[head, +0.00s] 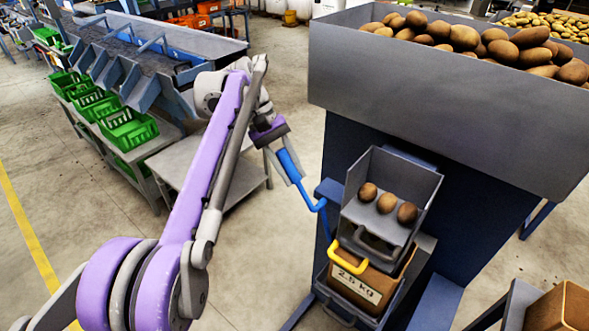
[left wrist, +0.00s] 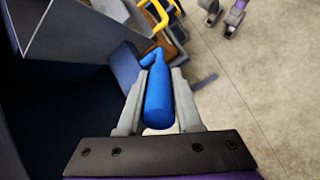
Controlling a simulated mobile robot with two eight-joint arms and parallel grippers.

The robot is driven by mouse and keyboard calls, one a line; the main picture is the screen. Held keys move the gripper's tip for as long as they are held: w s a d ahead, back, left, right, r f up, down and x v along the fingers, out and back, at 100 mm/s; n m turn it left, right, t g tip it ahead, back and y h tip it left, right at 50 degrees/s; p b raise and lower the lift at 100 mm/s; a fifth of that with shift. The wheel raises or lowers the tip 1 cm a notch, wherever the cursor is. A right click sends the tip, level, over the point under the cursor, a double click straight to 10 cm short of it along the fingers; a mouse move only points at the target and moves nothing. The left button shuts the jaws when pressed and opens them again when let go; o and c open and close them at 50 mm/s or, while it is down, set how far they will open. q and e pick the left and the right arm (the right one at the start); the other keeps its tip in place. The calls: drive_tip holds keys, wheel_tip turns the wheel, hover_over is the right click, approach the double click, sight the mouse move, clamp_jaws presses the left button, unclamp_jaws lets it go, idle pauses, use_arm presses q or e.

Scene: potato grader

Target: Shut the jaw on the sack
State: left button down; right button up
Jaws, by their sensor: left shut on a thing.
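My left gripper (head: 288,166) is shut on the blue handle (head: 308,191) of a bent lever, left of the grader's outlet. In the left wrist view the thick blue grip (left wrist: 159,97) lies between the two grey fingers. The lever's blue rod leads down to a yellow U-shaped jaw (head: 348,261). The jaw is at the upper front of the brown sack (head: 362,285), which is labelled 2.5 kg. I cannot tell whether the jaw touches the sack.
Above the sack, a grey tray (head: 425,190) holds three potatoes (head: 386,202). A large grey hopper (head: 440,100) full of potatoes overhangs it. A brown box (head: 562,308) stands at the lower right. Green crates (head: 128,130) line the left machine.

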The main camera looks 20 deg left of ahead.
use_arm(q)
drive_tip(key=shift+a+f, duration=0.15)
drive_tip(key=shift+f, duration=0.1)
use_arm(e)
drive_tip(key=shift+f, duration=0.1)
use_arm(q)
drive_tip(key=c, duration=0.9)
unclamp_jaws()
drive_tip(key=o, duration=0.3)
drive_tip(key=shift+w+a+f, duration=0.1)
drive_tip(key=shift+w+a, duration=0.05)
drive_tip(key=shift+a, duration=0.1)
drive_tip(key=shift+d, duration=0.1)
use_arm(e)
drive_tip(key=shift+a, duration=0.1)
use_arm(q)
drive_tip(key=shift+r, duration=0.4)
drive_tip(key=p+v, duration=0.2)
drive_tip(key=v, duration=0.8)
drive_tip(key=shift+a, duration=0.3)
use_arm(e)
drive_tip(key=r, duration=0.1)
drive_tip(key=w+r, duration=0.1)
drive_tip(key=r, duration=0.1)
drive_tip(key=shift+w+r, duration=0.25)
